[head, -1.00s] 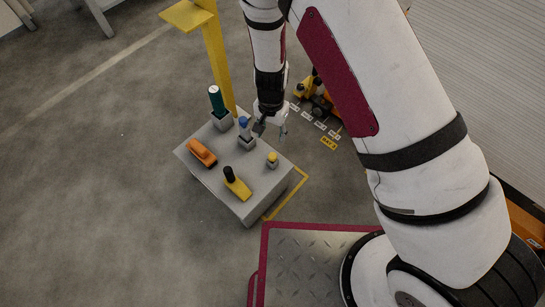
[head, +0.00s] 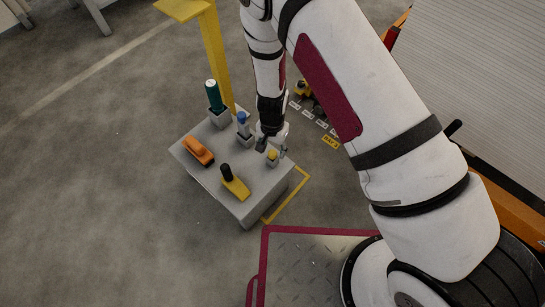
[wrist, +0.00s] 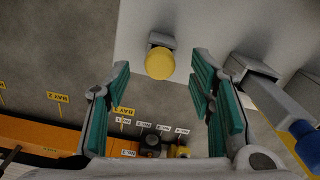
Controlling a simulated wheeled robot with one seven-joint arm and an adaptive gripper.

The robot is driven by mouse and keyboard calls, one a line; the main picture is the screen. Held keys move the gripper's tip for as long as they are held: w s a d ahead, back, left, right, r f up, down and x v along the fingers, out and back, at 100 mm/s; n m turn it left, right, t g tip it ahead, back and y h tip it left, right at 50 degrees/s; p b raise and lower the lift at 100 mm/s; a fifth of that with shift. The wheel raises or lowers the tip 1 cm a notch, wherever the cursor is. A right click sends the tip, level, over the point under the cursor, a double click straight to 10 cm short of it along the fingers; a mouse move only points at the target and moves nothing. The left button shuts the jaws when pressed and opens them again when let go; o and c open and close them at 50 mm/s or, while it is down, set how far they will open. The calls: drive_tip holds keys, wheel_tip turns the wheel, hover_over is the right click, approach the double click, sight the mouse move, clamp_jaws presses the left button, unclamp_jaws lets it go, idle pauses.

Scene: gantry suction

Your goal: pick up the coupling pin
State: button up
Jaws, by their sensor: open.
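A small yellow-capped pin (head: 273,155) stands in a grey holder near the right corner of a grey block (head: 207,178); I take it as the coupling pin. In the wrist view its round yellow cap (wrist: 160,65) shows between the finger ends, nearer the left-right middle than either finger. My gripper (head: 273,147) is just above and around the pin in the head view. Its green-padded fingers (wrist: 161,78) are spread apart and empty, with a gap on both sides of the cap. The pin's lower part is hidden by its cap in the wrist view.
On the block also stand a blue-topped piece (head: 241,118), a green cylinder (head: 214,96), an orange piece (head: 198,151) and a yellow piece with a black knob (head: 234,182). A yellow post (head: 216,60) rises behind. Open floor lies to the left.

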wheel_tip(320, 180, down, 2)
drive_tip(key=shift+f+b, duration=0.25)
drive_tip(key=shift+b, duration=0.15)
drive_tip(key=shift+c, duration=0.5)
drive_tip(key=shift+r, duration=0.1)
clamp_jaws()
